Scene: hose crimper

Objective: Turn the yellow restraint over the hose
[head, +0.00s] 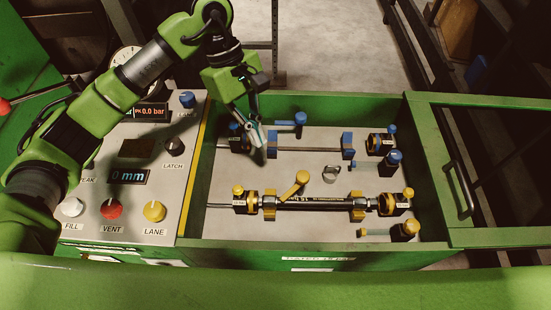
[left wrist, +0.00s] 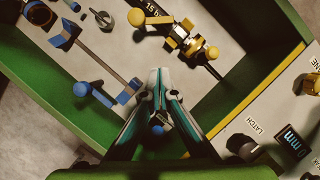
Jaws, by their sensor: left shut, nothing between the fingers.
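The yellow restraint (head: 294,187) is a short bar with a round knob end, beside the left part of the hose. It slants up and right, away from the hose line; in the left wrist view it is at the top (left wrist: 152,19). The black hose (head: 315,204) lies along the front lane between yellow clamps; part of it shows in the left wrist view (left wrist: 156,8). My left gripper (head: 259,144) is shut and empty above the back-left of the tray, apart from the restraint. Its fingers also show in the left wrist view (left wrist: 159,75). My right gripper is out of view.
The back lane has a blue restraint (head: 290,122) and blue clamps (head: 348,146). A small metal ring (head: 330,174) stands between lanes. The green tray wall (head: 340,103) surrounds them. The control panel (head: 125,190) with knobs is at left.

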